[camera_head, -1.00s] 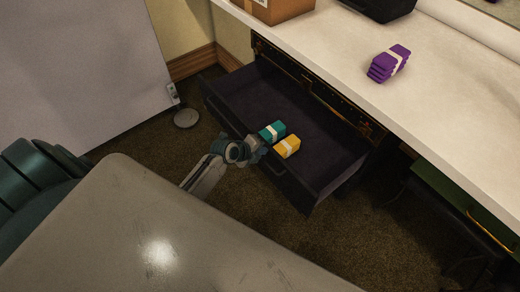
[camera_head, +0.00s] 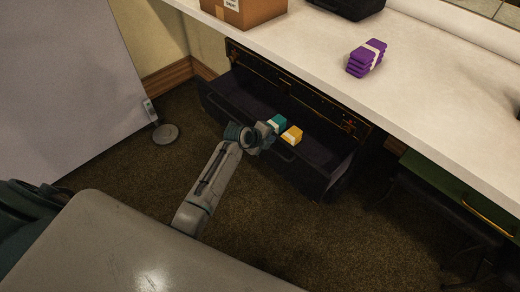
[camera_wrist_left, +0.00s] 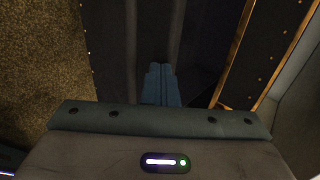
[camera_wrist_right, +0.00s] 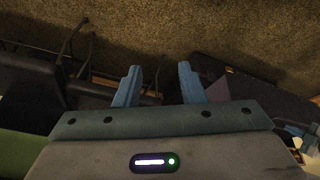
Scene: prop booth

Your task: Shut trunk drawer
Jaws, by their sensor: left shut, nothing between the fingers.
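The dark trunk drawer (camera_head: 240,97) is partly open below the white counter, with a teal bundle (camera_head: 277,122) and a yellow bundle (camera_head: 292,135) inside. My left gripper (camera_head: 268,132) is at the middle of the drawer's front panel, by its upper edge; the exact contact is hidden. In the left wrist view its blue fingers (camera_wrist_left: 160,84) are closed together with nothing between them, over the dark drawer. My right gripper (camera_wrist_right: 158,88) shows only in the right wrist view, fingers apart and empty, facing the carpet and dark furniture.
The white counter (camera_head: 430,105) carries a cardboard box (camera_head: 243,12), a black case and purple bundles (camera_head: 366,58). A green drawer or chest with a gold handle (camera_head: 490,213) is at right. A grey panel stands left, with a round-based stand (camera_head: 165,133). Carpet is clear before the drawer.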

